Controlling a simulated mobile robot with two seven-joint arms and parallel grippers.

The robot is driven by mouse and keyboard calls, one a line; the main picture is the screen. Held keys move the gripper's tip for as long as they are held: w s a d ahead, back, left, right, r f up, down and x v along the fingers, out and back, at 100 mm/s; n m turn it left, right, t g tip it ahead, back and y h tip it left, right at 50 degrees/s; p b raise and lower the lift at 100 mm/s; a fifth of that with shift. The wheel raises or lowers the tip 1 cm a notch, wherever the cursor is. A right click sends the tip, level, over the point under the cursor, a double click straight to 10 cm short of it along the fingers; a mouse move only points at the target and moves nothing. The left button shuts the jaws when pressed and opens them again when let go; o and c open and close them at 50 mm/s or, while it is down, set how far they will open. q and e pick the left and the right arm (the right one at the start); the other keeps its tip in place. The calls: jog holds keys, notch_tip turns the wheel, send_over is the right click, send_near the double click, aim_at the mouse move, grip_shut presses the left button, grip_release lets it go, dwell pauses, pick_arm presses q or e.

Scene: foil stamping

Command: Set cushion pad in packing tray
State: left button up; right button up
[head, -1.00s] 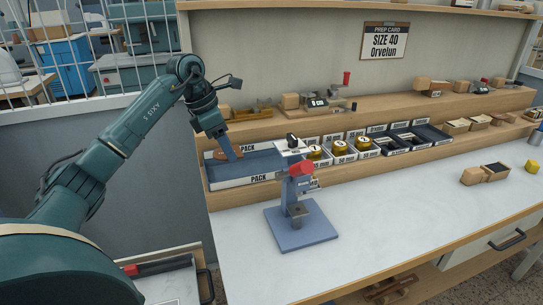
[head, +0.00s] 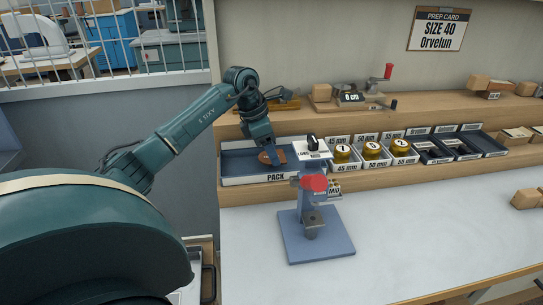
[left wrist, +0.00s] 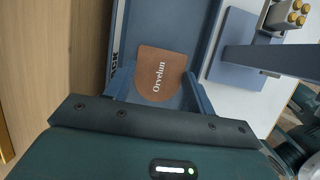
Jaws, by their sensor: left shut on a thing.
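A brown pad (left wrist: 161,72) stamped "Orvelun" shows between the fingers of my left gripper (left wrist: 157,88) in the left wrist view. The jaws are shut on it near its lower edge. In the head view my left gripper (head: 272,160) points down over the right half of the blue packing tray (head: 238,163), and the brown pad (head: 281,156) shows at its fingertips. The tray's front wall is labelled "PACK". I cannot tell whether the pad touches the tray floor. My right gripper is out of view.
A blue stamping press (head: 313,225) with a red knob stands on the white bench just in front of the tray's right end. Bins of gold rolls (head: 372,151) line the shelf to the right.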

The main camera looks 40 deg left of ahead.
pick_arm(q)
jog(key=shift+f, duration=1.15)
jog(key=shift+f, duration=0.25)
jog(key=o, duration=0.7)
jog(key=shift+r, duration=0.1)
jog(key=shift+o, duration=0.2)
jog(key=shift+r, duration=0.25)
jog(key=v, duration=1.1)
jog(key=shift+r, duration=0.4)
